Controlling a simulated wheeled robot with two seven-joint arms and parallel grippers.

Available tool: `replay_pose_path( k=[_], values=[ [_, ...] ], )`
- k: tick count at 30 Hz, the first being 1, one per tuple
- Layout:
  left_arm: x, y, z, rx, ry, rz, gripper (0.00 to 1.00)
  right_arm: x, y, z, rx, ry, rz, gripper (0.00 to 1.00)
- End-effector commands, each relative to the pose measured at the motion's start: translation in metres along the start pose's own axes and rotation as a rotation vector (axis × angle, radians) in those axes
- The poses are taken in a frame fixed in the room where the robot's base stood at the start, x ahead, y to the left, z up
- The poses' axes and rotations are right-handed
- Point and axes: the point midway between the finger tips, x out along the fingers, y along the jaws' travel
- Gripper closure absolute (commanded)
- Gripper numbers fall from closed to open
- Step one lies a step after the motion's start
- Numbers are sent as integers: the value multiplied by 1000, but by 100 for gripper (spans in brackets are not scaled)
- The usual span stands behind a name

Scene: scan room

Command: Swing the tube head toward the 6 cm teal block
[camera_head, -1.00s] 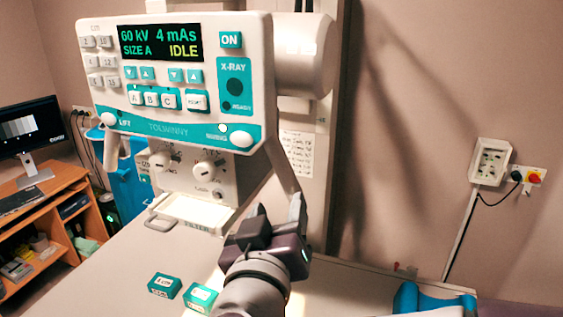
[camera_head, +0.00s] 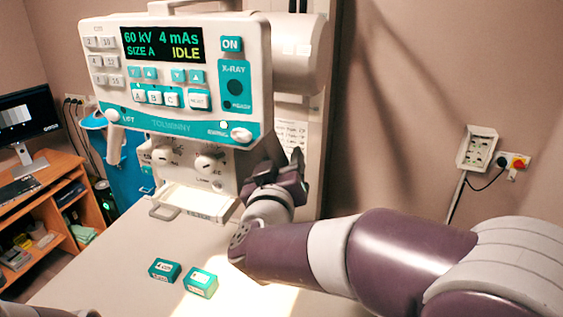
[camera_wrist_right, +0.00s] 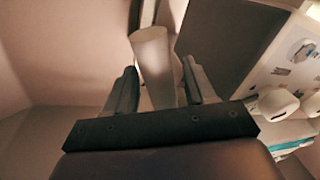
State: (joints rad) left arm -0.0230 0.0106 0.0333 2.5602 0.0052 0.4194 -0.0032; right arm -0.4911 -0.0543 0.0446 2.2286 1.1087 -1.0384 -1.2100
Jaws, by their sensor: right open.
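The tube head carries a white and teal control panel (camera_head: 185,80) whose screen reads IDLE. A white swing knob (camera_head: 241,134) sits at its lower right. Two teal blocks lie on the table, a left block (camera_head: 164,270) and a right block (camera_head: 200,282); their small labels are too blurred to tell which is 6 cm. My right gripper (camera_head: 287,168) is raised just right of the tube head's lower part. In the right wrist view its fingers (camera_wrist_right: 160,85) are open, with a pale round bar (camera_wrist_right: 153,62) showing between them; contact is not visible. My left gripper is out of view.
The pale table (camera_head: 110,275) is mostly clear around the blocks. A pale column (camera_head: 342,110) stands behind the tube head. A desk with a monitor (camera_head: 28,120) is at left. A wall box (camera_head: 478,148) hangs at right.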

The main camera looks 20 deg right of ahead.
Motion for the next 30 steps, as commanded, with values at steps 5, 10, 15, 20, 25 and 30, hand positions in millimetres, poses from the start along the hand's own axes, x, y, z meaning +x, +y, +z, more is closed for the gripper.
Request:
replay_pose_path(
  k=[5, 10, 15, 20, 25, 30],
  values=[
    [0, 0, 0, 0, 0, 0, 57, 0, 0, 0, 0, 0, 0, 97],
    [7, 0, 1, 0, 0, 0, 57, 0, -6, 5, 15, 3, 0, 100],
    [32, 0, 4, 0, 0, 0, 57, 4, -34, 17, 122, 23, 8, 100],
    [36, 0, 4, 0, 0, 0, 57, 6, -43, 16, 171, 32, 12, 100],
    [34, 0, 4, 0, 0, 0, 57, 6, -42, 14, 171, 32, 12, 100],
    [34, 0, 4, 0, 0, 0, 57, 6, -42, 14, 171, 32, 13, 45]
  ],
)
